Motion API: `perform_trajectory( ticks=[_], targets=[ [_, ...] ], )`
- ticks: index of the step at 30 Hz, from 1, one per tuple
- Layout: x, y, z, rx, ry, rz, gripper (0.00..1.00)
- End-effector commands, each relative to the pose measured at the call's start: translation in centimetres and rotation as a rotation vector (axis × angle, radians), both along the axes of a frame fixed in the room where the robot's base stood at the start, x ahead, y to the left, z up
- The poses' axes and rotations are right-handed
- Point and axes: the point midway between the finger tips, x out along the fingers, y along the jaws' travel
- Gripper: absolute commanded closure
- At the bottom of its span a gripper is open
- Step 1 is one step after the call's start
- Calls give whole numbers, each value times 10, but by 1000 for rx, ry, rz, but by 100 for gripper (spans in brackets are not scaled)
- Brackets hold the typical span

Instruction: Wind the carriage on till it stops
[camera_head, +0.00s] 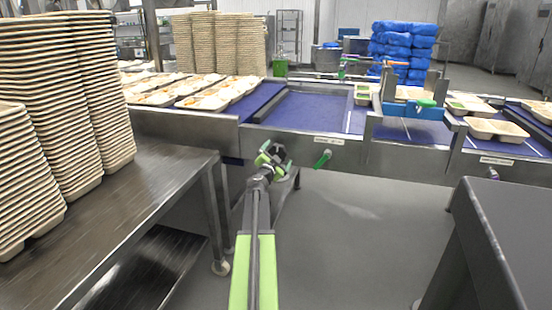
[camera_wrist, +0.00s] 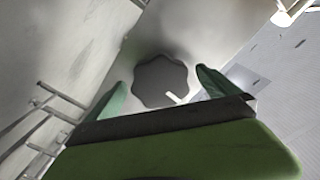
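A dark scalloped knob (camera_wrist: 158,78) with a white mark at its lower right shows in the wrist view. My gripper (camera_wrist: 160,92) is open, with its green fingers on either side of the knob. A gap shows on both sides. A green handle (camera_head: 323,159) is on the same panel, to the right. A blue carriage-like unit (camera_head: 412,111) spans the belt at the right; I cannot tell how it links to the knob.
The conveyor (camera_head: 315,112) has an empty blue stretch in the middle. Filled trays (camera_head: 205,92) lie at its left and more trays (camera_head: 497,130) at its right. Tall tray stacks stand on a steel table (camera_head: 130,200) at left. A dark worktop (camera_head: 500,220) is front right.

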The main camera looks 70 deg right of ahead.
Motion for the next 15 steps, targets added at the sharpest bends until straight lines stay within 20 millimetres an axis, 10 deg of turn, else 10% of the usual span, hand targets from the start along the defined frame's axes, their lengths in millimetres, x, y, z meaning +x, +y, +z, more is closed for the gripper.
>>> perform_trajectory(
  ticks=[15],
  targets=[
    [0,0,0,0,4,-1,63]
  ],
)
